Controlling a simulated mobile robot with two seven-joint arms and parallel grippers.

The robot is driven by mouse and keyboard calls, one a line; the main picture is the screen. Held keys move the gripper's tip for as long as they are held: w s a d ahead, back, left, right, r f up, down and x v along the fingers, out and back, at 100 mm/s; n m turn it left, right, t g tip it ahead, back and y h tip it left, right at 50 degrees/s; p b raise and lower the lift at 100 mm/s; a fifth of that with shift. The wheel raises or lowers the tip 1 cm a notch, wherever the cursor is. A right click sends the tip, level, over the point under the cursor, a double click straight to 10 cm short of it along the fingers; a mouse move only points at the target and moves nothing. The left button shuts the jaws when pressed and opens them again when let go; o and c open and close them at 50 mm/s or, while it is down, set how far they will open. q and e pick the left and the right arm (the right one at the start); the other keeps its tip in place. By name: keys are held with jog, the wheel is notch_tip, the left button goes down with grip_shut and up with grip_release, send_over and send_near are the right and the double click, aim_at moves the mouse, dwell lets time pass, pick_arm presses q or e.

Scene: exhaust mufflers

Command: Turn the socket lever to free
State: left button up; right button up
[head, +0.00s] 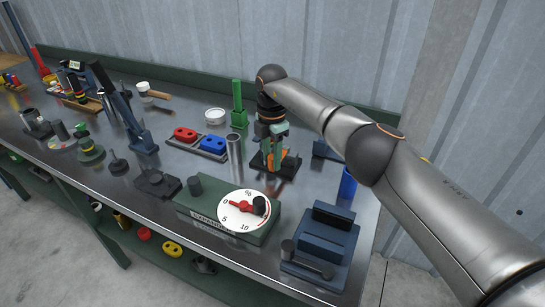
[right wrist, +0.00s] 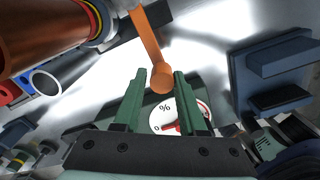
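The socket lever (right wrist: 150,40) is an orange bar with a round knob end, in the right wrist view. Its knob lies between the tips of my right gripper (right wrist: 162,85); the green fingers stand apart, with a gap visible on both sides of the knob. In the head view my right gripper (head: 274,140) points down at the orange parts (head: 272,158) on a dark base, and hides much of them. A copper-coloured cylinder (right wrist: 45,35) with a yellow ring stands beside the lever in the wrist view. My left gripper does not show.
A green gauge box (head: 195,212) with a white dial (head: 235,221) stands in front. A dark blue block fixture (head: 325,240) is at front right. A steel tube (head: 235,150) and a tray with red and blue parts (head: 213,154) stand to the left.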

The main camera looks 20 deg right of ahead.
jog(key=o, duration=0.4)
jog(key=shift+c, duration=0.2)
notch_tip(320, 180, up, 12)
jog(key=shift+r, duration=0.25)
jog(key=shift+s+f, duration=0.1)
dwell(0.4)
